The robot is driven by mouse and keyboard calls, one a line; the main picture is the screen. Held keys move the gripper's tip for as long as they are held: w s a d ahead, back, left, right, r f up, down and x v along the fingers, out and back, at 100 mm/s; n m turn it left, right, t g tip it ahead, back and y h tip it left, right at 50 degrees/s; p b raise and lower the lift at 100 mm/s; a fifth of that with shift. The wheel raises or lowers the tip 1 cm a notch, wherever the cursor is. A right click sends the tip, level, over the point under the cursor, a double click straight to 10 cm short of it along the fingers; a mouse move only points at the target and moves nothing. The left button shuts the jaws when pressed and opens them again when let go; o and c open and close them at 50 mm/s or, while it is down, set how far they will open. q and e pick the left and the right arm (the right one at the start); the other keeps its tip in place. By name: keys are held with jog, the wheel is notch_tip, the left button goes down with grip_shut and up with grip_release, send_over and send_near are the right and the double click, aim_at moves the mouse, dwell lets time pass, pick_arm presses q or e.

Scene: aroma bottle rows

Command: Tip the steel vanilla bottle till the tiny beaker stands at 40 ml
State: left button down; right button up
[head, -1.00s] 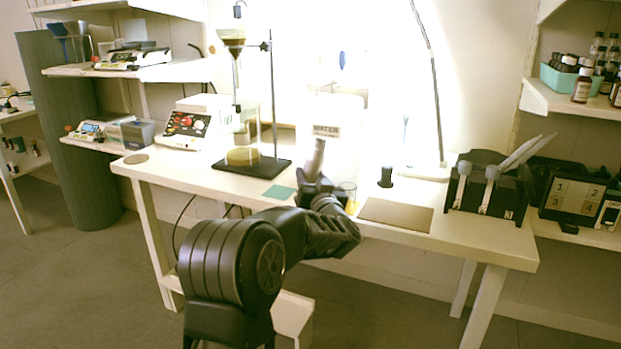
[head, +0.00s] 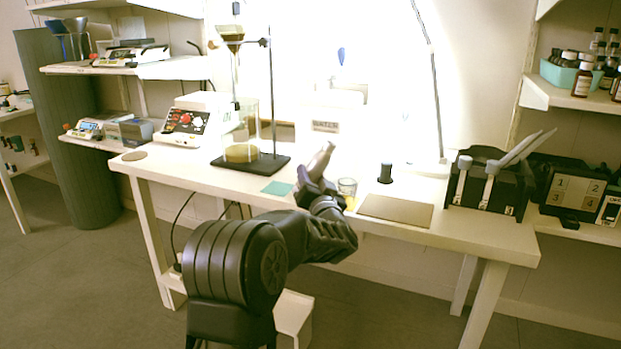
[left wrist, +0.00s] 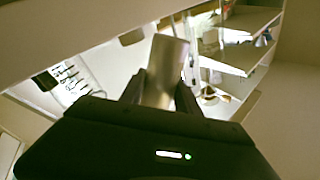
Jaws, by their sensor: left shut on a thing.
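The steel vanilla bottle (head: 320,160) is tilted, its top leaning to the right in the head view. My left gripper (head: 314,184) is shut on it above the front of the table. The bottle also shows between the fingers in the left wrist view (left wrist: 166,72). The tiny beaker (head: 347,188) stands on the table just right of the gripper, partly hidden by it. Yellowish liquid shows low in the beaker; its marks are too small to read. My right gripper is in neither view.
A brown mat (head: 396,211) lies right of the beaker, and a small black cylinder (head: 385,174) stands behind it. A teal mat (head: 277,188) lies left of the gripper. A stand with glassware on a black base (head: 250,164) is behind left. A black rack (head: 487,186) stands at right.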

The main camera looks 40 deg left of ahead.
pick_arm(q)
jog(key=shift+w+d+f+m, duration=0.15)
jog(key=shift+m, duration=0.65)
jog(key=shift+s+a+f+m+t+b, duration=0.15)
jog(key=shift+m+t+b, duration=0.15)
jog(key=shift+m, duration=0.2)
jog(key=shift+s+a+m+t+b, duration=0.15)
jog(key=shift+m+t, duration=0.15)
jog(key=shift+m, duration=0.2)
jog(key=shift+s+a+f+m, duration=0.1)
jog(key=shift+a+m, duration=0.05)
jog(key=shift+m, duration=0.35)
jog(key=shift+s+a+f+m, duration=0.1)
jog(key=shift+m, duration=0.4)
jog(key=shift+s+a+f+m+t, duration=0.15)
jog(key=shift+m+t, duration=0.15)
jog(key=shift+m, duration=0.2)
jog(key=shift+a+f+m+t, duration=0.15)
jog(key=shift+m+t, duration=0.15)
jog(key=shift+m, duration=0.2)
jog(key=shift+s+r+m+t+h+p, duration=0.1)
jog(key=shift+m+t+h+p, duration=0.4)
jog(key=shift+m, duration=0.6)
jog(key=shift+d+r+m+p, duration=0.1)
jog(key=shift+r+m+p, duration=0.5)
jog(key=shift+m+p, duration=0.35)
jog(key=shift+f+n+b, duration=0.25)
jog(key=shift+f+b, duration=0.05)
jog(key=shift+b, duration=0.1)
